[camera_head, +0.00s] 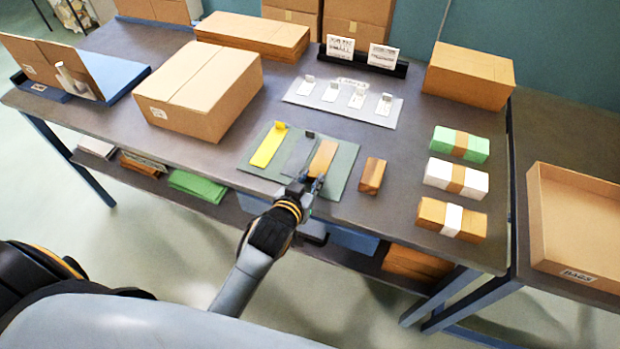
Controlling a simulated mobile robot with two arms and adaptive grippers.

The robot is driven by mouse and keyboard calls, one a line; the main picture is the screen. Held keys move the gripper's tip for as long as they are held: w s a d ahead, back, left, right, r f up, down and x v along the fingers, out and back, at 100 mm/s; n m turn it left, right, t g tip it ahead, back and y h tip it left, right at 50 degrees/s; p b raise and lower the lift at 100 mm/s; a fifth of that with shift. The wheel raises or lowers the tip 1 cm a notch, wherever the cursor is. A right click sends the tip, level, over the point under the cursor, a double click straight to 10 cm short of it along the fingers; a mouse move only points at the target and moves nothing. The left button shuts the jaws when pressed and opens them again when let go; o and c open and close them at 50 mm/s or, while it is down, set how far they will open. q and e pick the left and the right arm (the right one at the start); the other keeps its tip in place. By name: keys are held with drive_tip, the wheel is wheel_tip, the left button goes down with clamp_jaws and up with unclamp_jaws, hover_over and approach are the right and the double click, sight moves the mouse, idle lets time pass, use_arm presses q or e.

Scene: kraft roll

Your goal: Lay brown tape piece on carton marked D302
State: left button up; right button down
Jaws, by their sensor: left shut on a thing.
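A brown tape piece (323,157) lies along the right part of a grey-green mat (344,172) near the table's front edge. My left gripper (314,184) is at its near end and shut on it; the fingers partly hide that end. I cannot tell whether the piece is lifted off the mat. My right gripper is not in view.
A yellow piece (268,146) and a grey piece (299,154) lie left of the brown one. A brown block (372,174) stands just right of the mat. Banded bundles (455,177) line the right side. A pale tray (340,108) with small tags lies behind.

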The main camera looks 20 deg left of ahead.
use_arm(q)
drive_tip(key=o, duration=0.8)
drive_tip(key=shift+f, duration=0.1)
drive_tip(key=shift+r, duration=0.25)
drive_tip(key=shift+s, duration=0.3)
drive_tip(key=v, duration=1.1)
drive_tip(key=shift+r, duration=0.2)
